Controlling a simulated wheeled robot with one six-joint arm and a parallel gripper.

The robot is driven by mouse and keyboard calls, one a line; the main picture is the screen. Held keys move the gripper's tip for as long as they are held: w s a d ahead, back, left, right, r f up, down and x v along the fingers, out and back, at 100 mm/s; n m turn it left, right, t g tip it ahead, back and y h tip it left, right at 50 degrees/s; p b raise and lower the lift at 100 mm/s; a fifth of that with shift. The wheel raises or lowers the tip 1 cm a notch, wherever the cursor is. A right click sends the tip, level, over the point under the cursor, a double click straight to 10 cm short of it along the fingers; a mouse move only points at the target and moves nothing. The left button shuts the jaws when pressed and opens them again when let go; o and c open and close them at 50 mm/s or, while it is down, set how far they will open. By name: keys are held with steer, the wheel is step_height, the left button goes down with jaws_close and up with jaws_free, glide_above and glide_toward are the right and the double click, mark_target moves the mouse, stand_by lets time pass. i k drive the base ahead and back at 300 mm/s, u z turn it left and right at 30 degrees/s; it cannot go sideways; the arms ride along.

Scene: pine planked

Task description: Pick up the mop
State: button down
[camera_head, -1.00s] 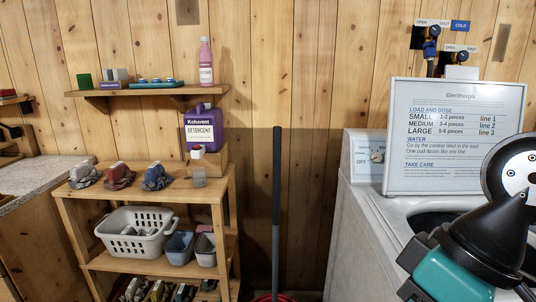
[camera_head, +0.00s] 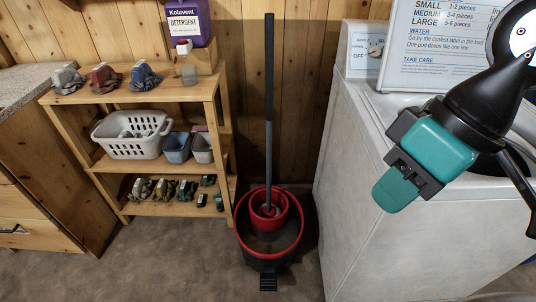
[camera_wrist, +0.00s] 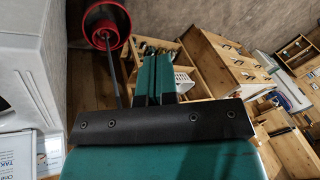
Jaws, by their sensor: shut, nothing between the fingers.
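The mop (camera_head: 269,95) stands nearly upright with its long dark handle in a red and black bucket (camera_head: 243,240) on the floor, between the shelf unit and the washing machine. In the wrist view, the mop handle (camera_wrist: 115,75) and the bucket (camera_wrist: 107,43) show at upper left, beyond the gripper (camera_wrist: 155,80).
A wooden shelf unit (camera_head: 150,207) with a white basket (camera_head: 132,136), small bins and folded cloths stands left of the mop. A white washing machine (camera_head: 345,200) stands on the right. The floor (camera_head: 170,265) in front of the bucket is clear.

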mark_target(268, 209)
steer(key=u, duration=0.05)
steer(key=k, duration=0.95)
steer(key=z, duration=0.3)
steer(key=i, duration=0.75)
steer(key=u, duration=0.8)
steer(key=i, duration=0.65)
steer(key=u, duration=0.6)
